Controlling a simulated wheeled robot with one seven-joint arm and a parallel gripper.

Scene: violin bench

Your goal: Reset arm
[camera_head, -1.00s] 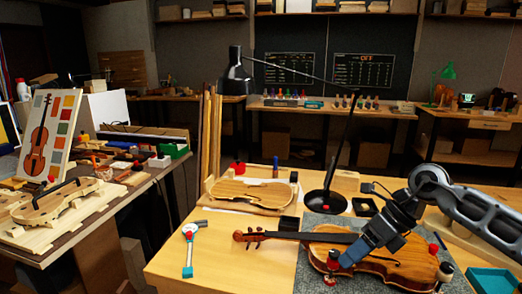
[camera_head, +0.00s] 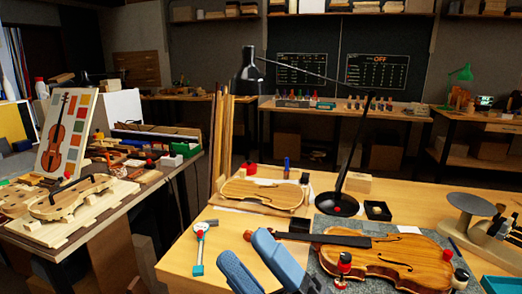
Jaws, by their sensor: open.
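My gripper (camera_head: 246,249) is at the bottom middle of the head view. Its two blue fingers are spread apart, and nothing shows between them. The violin lies face up on a grey mat (camera_head: 352,222) on the wooden bench. The rest of my arm is out of the picture below.
The bench (camera_head: 182,262) also holds a violin plate (camera_head: 262,194), a black desk lamp (camera_head: 337,203), a white-and-teal tool (camera_head: 199,247), a round grey stand (camera_head: 470,203) and a teal tray (camera_head: 499,285). Bare wood shows at the left front.

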